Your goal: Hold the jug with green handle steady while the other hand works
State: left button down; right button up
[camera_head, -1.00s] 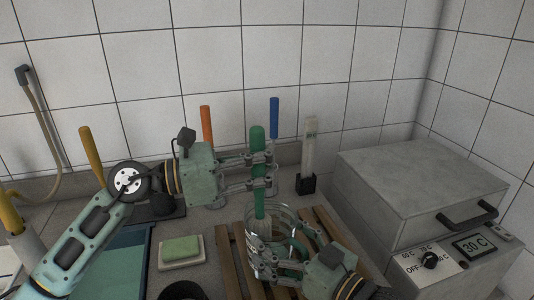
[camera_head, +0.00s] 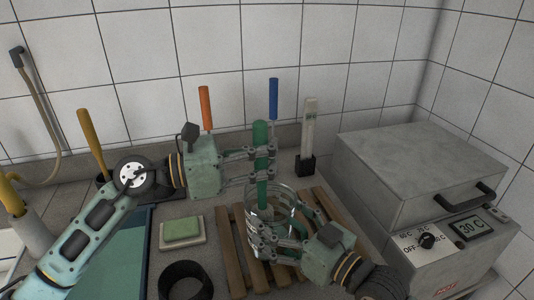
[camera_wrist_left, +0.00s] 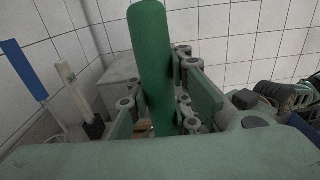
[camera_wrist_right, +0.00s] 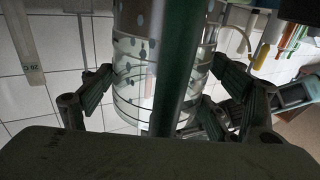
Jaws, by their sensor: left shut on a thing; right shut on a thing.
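The clear glass jug with the green handle (camera_head: 286,196) stands upright at a wooden slatted rack. The rod also shows in the left wrist view (camera_wrist_left: 149,45). Its lower end reaches into the jug; its tip is hard to make out.
A grey box with a dial and 30 C display (camera_head: 415,175) stands at the right. A soap dish (camera_head: 182,243) and black ring (camera_head: 186,281) lie at the left.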

pick_arm(q)
jog(key=shift+s+d, duration=0.25)
jog(key=shift+s+d, duration=0.35)
jog(key=shift+d, duration=0.05)
jog(key=shift+s+d, duration=0.6)
jog(key=shift+s, duration=0.05)
jog(key=shift+r, duration=0.15)
jog(key=shift+s+d+r, duration=0.15)
jog(key=shift+r, duration=1.2)
jog(key=shift+s+d+r, duration=0.1)
jog(key=shift+r, duration=1.2)
jog(key=shift+w+a+f, duration=0.1)
jog(key=shift+f, duration=2.7)
